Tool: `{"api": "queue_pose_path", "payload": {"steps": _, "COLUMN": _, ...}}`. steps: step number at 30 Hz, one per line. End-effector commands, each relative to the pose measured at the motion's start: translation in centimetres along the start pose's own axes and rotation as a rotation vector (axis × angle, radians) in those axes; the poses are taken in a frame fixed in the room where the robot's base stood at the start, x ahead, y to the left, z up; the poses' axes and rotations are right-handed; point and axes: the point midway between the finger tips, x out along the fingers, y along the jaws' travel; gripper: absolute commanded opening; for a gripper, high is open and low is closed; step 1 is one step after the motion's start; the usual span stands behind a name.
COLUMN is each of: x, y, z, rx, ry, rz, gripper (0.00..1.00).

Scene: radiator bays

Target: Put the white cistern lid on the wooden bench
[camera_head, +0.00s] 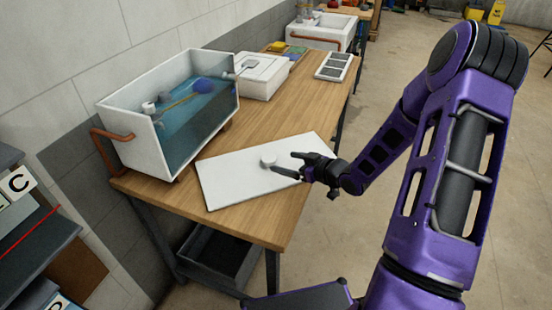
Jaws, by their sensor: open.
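The white cistern lid (230,175) is a flat white slab with a round white knob (268,160) on top. It lies flat on the wooden bench (268,222), near the bench's front end. My gripper (287,163) is open at the knob, with its dark fingers to the right of and around it. I cannot tell whether the fingers touch the knob. Part of the lid's right side is hidden behind my gripper and arm.
An open cistern (140,143) with water, a blue float and copper pipe stands left of the lid. Behind it are a white box (262,80), a grey-panelled white frame (334,67) and another cistern (322,30). A dark bin (215,255) sits below. Bare bench lies beyond the lid.

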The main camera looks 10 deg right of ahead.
Motion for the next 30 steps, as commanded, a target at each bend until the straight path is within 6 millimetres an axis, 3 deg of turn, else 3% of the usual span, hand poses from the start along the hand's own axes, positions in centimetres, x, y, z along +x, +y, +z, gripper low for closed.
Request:
{"api": "queue_pose_path", "payload": {"steps": 3, "x": -2.0, "y": 0.1, "z": 0.0, "rx": 0.001, "ry": -0.001, "rz": 0.003, "gripper": 0.91}}
{"api": "queue_pose_path", "payload": {"steps": 9, "x": -3.3, "y": 0.0, "z": 0.0, "rx": 0.0, "ry": 0.0, "rz": 0.001, "gripper": 0.91}}
{"api": "queue_pose_path", "payload": {"steps": 25, "x": -3.2, "y": 0.1, "z": 0.1, "rx": -0.007, "ry": -0.011, "rz": 0.005, "gripper": 0.91}}
{"api": "queue_pose_path", "payload": {"steps": 30, "x": -2.6, "y": 1.9, "z": 0.5, "rx": -0.073, "ry": -0.111, "rz": 0.068, "gripper": 0.91}}
